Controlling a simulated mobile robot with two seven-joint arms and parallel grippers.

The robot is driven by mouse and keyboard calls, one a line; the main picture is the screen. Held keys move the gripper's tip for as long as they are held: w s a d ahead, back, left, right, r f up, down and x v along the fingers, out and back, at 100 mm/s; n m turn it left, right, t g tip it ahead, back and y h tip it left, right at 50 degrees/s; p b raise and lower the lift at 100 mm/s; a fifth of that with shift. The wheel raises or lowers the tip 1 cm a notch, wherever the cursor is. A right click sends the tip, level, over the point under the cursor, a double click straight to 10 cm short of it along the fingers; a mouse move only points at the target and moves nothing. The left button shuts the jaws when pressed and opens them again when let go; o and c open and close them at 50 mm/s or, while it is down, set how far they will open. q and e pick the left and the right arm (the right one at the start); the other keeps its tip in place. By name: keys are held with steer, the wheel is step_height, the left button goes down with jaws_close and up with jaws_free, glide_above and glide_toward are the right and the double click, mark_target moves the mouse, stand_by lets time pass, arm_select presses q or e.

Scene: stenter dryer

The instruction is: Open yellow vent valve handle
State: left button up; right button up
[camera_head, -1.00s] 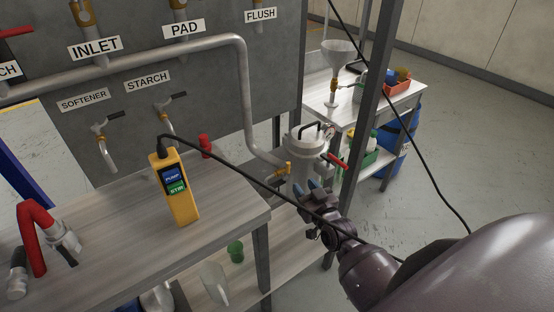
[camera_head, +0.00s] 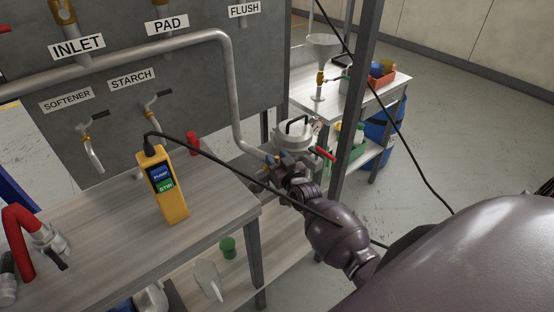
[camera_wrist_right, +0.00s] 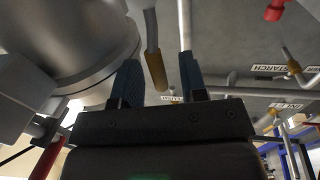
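A grey lidded pot (camera_head: 293,136) with a black top handle stands just beyond the table's right end. In the right wrist view its rounded metal side (camera_wrist_right: 85,50) fills the upper left. A yellow-orange cylinder (camera_wrist_right: 156,70) on a grey stem shows between the fingers in that view; it looks like the yellow handle, beyond the fingertips or level with them, I cannot tell. My right gripper (camera_wrist_right: 160,75) is open, with blue fingers on either side of it and gaps visible. In the head view my right gripper (camera_head: 277,160) is at the pot's near side and hides the handle. My left gripper is out of view.
A red lever (camera_head: 322,153) sticks out right of the pot, near a grey frame post (camera_head: 355,110). A bent grey pipe (camera_head: 236,110) runs down toward the pot.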

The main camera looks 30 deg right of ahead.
jaws_close()
stand_by(0.3)
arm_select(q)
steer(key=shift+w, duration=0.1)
